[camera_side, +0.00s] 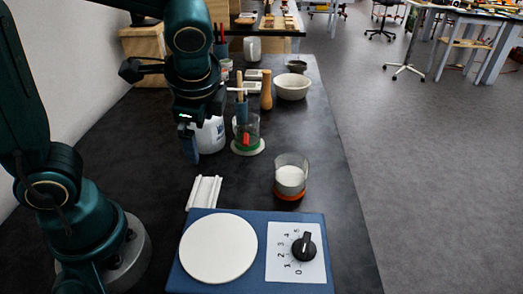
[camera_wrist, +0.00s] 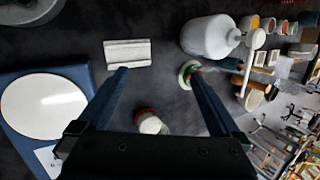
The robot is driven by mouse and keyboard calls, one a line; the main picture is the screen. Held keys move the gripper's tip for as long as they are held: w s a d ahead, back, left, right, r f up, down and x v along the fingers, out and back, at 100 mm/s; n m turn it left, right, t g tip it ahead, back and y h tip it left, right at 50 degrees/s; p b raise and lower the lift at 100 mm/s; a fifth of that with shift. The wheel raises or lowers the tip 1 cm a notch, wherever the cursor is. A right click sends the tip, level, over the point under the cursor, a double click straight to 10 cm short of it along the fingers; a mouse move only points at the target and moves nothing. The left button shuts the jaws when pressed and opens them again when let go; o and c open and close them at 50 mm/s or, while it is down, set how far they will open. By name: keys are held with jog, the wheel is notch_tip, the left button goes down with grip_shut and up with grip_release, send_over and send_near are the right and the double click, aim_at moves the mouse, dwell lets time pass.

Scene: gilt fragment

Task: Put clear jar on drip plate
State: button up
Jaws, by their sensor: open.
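A clear jar (camera_side: 291,171) with white contents stands upright on the dark bench, with an orange band or disc (camera_side: 289,194) at its foot. In the wrist view the jar (camera_wrist: 150,124) is low in the middle, partly hidden by my gripper body. A second clear vessel (camera_side: 246,127) holding tools, with red and green at its base, stands on a pale round plate (camera_side: 249,150). I cannot tell which disc is the drip plate. My gripper (camera_side: 190,148) is open and empty, above the bench left of both vessels. Its two fingers (camera_wrist: 160,74) are spread wide in the wrist view.
A blue hotplate (camera_side: 262,221) with a white round top and black dial fills the front. A white grooved block (camera_side: 204,191) lies behind it. A white bottle (camera_side: 211,136) is close behind my gripper. A bowl (camera_side: 292,86) and wooden pestle (camera_side: 266,91) stand farther back.

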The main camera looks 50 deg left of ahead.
jog(key=s+d+r+n+t+h, duration=0.1)
jog(key=s+d+n+t+h, duration=0.2)
jog(key=n, duration=0.7)
jog(key=shift+s+d+r+h, duration=0.35)
jog(key=shift+s+d+h, duration=0.6)
jog(key=shift+s, duration=0.7)
